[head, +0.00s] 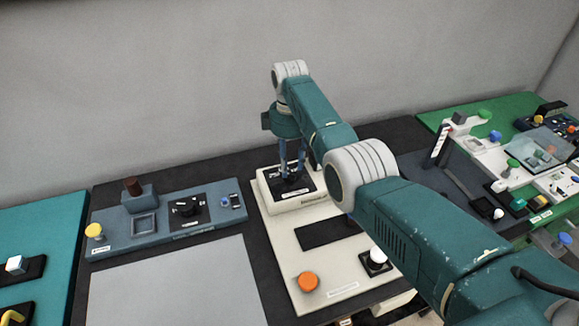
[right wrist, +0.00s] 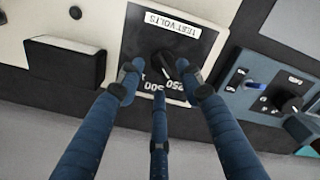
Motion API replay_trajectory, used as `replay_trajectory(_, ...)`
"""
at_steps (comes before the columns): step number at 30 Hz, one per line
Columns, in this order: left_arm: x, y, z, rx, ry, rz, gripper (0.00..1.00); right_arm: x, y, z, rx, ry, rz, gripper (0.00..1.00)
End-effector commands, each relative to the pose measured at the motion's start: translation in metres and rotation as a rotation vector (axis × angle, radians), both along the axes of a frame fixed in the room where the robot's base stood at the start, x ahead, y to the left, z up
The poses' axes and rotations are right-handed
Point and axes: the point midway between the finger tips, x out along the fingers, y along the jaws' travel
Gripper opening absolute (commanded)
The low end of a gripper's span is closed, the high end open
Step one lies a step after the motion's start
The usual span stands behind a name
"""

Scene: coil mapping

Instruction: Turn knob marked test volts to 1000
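The test volts knob (right wrist: 163,62) is black and sits on a black panel (right wrist: 208,38) with a white "TEST VOLTS" label (right wrist: 173,24). In the right wrist view, 250 and 500 can be read on its scale; fingers partly cover the scale and no 1000 is readable. I cannot tell for sure where the pointer stands. My right gripper (right wrist: 162,74) has its blue fingers spread around the knob, with visible gaps to it. In the head view the right gripper (head: 291,169) points down over this panel on the raised back of the cream console (head: 285,240). My left gripper is out of view.
The cream console also carries an orange knob (head: 308,281) and a white knob (head: 377,255). A blue-grey console (head: 150,236) with another black dial (head: 186,207) stands to the left. A green board with several devices lies to the right. A grey wall (head: 150,90) rises behind.

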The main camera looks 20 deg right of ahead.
Motion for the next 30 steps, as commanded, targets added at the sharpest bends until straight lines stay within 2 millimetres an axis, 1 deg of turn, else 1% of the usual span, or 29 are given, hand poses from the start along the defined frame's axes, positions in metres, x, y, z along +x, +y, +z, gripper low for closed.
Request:
replay_trajectory(1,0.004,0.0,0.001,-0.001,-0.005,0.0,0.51,-0.001,0.0,-0.008,0.0,0.003,0.0,0.36)
replay_trajectory(3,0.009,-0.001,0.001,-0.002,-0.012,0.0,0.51,0.0,0.0,-0.017,0.0,0.001,0.0,0.36)
replay_trajectory(6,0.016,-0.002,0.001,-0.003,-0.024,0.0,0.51,0.0,0.0,-0.025,-0.001,0.001,0.0,0.36)
replay_trajectory(9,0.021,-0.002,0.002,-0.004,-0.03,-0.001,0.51,0.0,0.0,-0.028,0.0,-0.001,0.0,0.36)
replay_trajectory(16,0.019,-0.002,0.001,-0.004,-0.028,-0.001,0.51,0.0,0.0,-0.029,0.0,-0.001,0.0,0.36)
replay_trajectory(17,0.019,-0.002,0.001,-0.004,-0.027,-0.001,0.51,0.0,0.0,-0.029,0.0,-0.001,0.0,0.34)
replay_trajectory(18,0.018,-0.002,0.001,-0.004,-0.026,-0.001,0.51,0.0,0.0,-0.029,0.0,-0.001,0.0,0.27)
replay_trajectory(22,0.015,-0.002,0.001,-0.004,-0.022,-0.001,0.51,0.0,0.0,-0.029,0.0,-0.001,0.0,0.01)
replay_trajectory(30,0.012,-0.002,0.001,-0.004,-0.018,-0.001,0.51,0.0,0.0,-0.028,-0.001,-0.001,-0.009,0.0)
